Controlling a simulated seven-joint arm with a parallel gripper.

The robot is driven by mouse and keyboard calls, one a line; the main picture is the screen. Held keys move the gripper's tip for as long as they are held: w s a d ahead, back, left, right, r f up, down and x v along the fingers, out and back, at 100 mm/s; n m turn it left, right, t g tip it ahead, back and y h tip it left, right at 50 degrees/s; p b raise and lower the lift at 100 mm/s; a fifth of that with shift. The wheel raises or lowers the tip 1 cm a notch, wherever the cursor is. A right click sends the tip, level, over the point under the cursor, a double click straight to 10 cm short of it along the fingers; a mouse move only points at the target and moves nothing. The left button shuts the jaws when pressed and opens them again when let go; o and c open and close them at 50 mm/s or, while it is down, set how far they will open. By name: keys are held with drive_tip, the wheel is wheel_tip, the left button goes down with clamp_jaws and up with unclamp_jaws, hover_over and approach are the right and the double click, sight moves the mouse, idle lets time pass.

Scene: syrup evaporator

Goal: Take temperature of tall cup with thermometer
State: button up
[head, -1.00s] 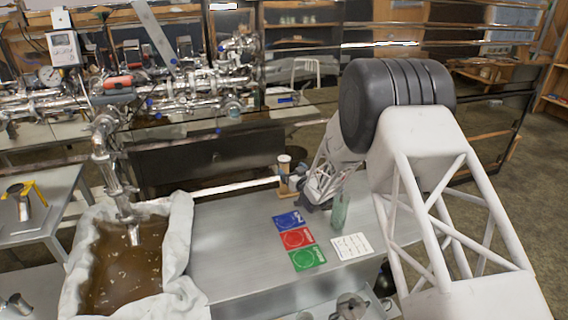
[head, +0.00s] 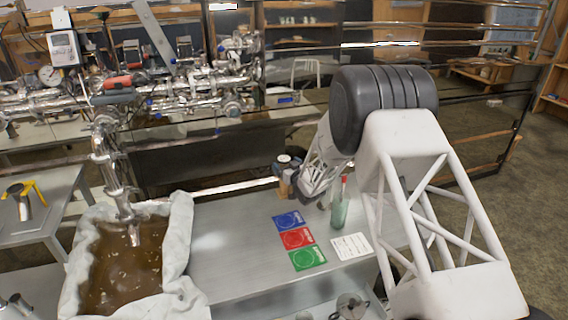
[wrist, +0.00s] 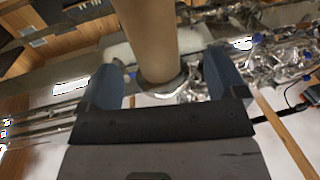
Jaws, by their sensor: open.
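A tall, translucent green vessel (head: 340,214), which looks like the tall cup, stands upright on the metal table in the head view. A small red tip (head: 344,180) shows just above it; I cannot tell whether it is in the cup or behind it. My gripper (wrist: 165,78) is open in the wrist view. A thick tan cylinder (wrist: 148,35) stands between its blue fingers, with no clear contact visible. In the head view my wrist is beside a small brown object (head: 284,170), left of and beyond the green cup. I cannot identify a thermometer for certain.
Blue (head: 288,220), red (head: 296,238) and green (head: 307,258) cards and a white card (head: 351,246) lie on the metal table (head: 228,255). A cloth-lined pan of brown liquid (head: 128,265) is at left, under steel pipework (head: 105,150). The table's left part is bare.

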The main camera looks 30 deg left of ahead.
drive_tip(key=shift+x, duration=1.15)
drive_tip(key=shift+c, duration=0.5)
drive_tip(key=c, duration=0.8)
drive_tip(key=shift+o, duration=0.2)
drive_tip(key=shift+r, duration=0.2)
wheel_tip(320, 180, up, 18)
drive_tip(key=shift+f, duration=0.15)
drive_tip(key=d+r+n+g+y, duration=0.1)
drive_tip(key=d+r+n+g, duration=0.1)
drive_tip(key=d, duration=0.7)
drive_tip(key=w+d+r+n+g+y, duration=0.1)
drive_tip(key=d+r+g, duration=0.3)
drive_tip(key=d, duration=0.6)
drive_tip(key=shift+r+n+g+y, duration=0.3)
drive_tip(key=shift+n+y, duration=0.2)
drive_tip(key=shift+n, duration=0.3)
